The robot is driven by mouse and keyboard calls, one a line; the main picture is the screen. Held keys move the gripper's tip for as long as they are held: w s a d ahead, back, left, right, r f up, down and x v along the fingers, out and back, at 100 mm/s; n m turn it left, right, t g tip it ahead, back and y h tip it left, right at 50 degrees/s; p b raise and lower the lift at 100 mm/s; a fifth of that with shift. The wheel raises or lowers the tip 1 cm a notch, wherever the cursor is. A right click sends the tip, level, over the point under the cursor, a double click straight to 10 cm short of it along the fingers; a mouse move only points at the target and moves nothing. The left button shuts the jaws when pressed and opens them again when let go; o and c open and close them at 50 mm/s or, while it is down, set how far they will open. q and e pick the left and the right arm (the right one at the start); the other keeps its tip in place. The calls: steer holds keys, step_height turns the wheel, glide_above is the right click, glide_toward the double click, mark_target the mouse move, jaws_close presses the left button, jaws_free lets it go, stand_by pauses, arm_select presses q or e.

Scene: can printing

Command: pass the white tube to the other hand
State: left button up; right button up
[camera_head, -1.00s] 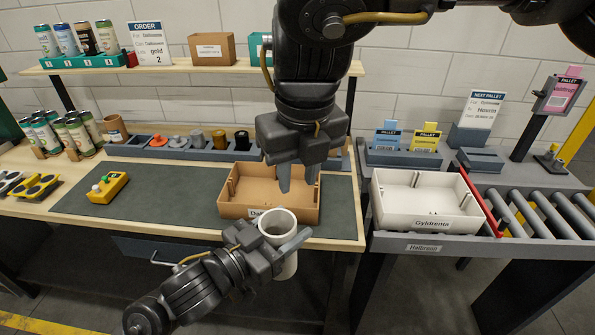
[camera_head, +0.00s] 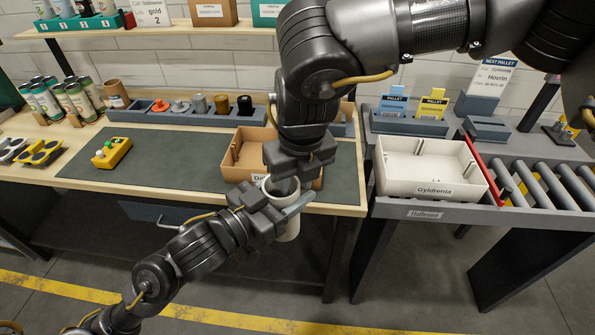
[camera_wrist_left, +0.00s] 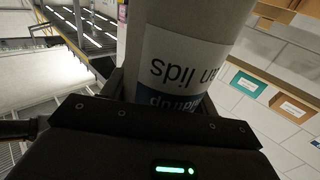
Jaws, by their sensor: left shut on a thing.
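The white tube (camera_head: 289,229) is upright and open at the top, in front of the table's front edge. My left gripper (camera_head: 280,208) is shut on it from the left. In the left wrist view the tube (camera_wrist_left: 190,35) stands between the fingers, with a white and blue label that reads upside down, partly "lids". My right gripper (camera_head: 287,184) comes down from above and its fingertips are at the tube's top opening. One grey finger shows against the opening. The other finger is largely hidden, so its grip cannot be made out.
A brown box (camera_head: 232,172) stands on the mat just behind the tube, partly hidden by my right arm. A white box (camera_head: 430,190) is to the right by the rollers (camera_head: 545,185). A yellow device (camera_head: 111,152) is on the left of the mat. The floor in front is clear.

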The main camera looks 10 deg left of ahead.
steer(key=shift+c, duration=0.3)
jaws_close()
arm_select(q)
steer(key=o, duration=1.4)
steer(key=shift+c, duration=0.2)
